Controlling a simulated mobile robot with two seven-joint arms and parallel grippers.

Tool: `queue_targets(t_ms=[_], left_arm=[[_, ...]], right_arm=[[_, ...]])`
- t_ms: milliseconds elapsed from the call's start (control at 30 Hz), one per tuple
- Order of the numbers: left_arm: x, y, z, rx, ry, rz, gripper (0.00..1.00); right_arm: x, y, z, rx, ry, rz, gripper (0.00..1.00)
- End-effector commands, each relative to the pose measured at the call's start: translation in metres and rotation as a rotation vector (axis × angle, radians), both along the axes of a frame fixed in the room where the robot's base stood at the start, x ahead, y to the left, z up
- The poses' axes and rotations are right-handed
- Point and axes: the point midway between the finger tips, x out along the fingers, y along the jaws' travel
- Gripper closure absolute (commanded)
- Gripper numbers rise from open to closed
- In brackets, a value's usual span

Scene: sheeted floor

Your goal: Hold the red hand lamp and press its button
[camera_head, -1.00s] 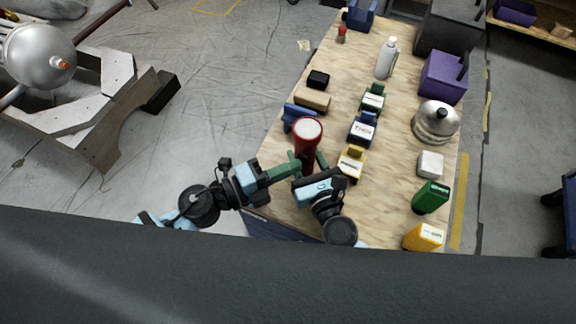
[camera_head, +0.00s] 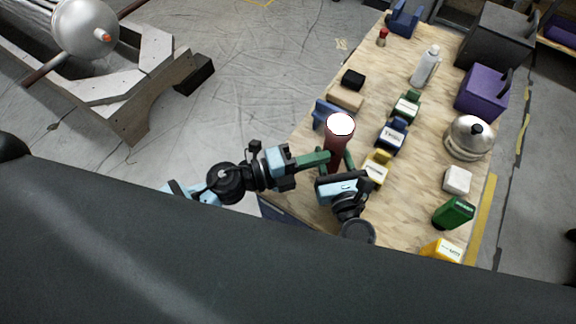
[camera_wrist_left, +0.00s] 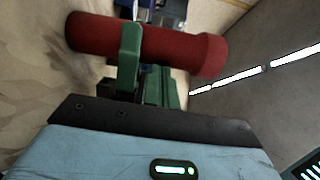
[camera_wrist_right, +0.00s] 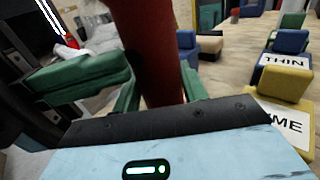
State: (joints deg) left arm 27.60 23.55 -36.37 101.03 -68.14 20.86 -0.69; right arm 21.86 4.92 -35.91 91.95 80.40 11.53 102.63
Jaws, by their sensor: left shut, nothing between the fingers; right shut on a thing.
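The red hand lamp (camera_head: 333,150) stands upright near the table's left edge, its round top face glowing bright white. My right gripper (camera_head: 337,168) is shut on the lamp's body; in the right wrist view the red body (camera_wrist_right: 150,50) rises between its green fingers. My left gripper (camera_head: 327,157) is shut and empty, its fingertips at the lamp's left side. In the left wrist view the green fingers overlap the red body (camera_wrist_left: 180,45), seemingly touching it. The button is hidden, and the lamp's lower end is partly covered by the right gripper.
The wooden table (camera_head: 405,190) holds a yellow holder (camera_head: 377,167), blue holder (camera_head: 391,136), green holder (camera_head: 406,106), tan block (camera_head: 345,97), black block (camera_head: 353,79), kettle (camera_head: 468,138) and purple box (camera_head: 482,92). Open floor lies left of the table.

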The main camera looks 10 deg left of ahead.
Motion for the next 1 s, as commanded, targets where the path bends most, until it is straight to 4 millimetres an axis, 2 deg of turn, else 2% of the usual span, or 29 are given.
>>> queue_targets(t_ms=[33,167,333,700,1000], left_arm=[[0.002,0.003,-0.002,0.005,0.000,0.012,1.00],[-0.010,0.005,-0.002,0.003,0.002,0.010,1.00],[-0.041,0.010,-0.002,0.002,0.005,0.001,1.00],[-0.079,0.073,-0.001,0.001,0.004,0.000,1.00],[-0.091,0.093,0.000,-0.001,0.001,-0.002,1.00]], right_arm=[[-0.006,0.008,-0.002,0.001,0.006,0.021,0.84],[-0.006,0.008,-0.002,0.001,0.006,0.021,0.84],[-0.005,0.007,-0.002,0.000,0.007,0.018,0.84],[-0.003,0.004,-0.003,-0.002,0.006,0.010,0.84],[-0.003,0.003,-0.003,-0.003,0.005,0.008,0.84]])
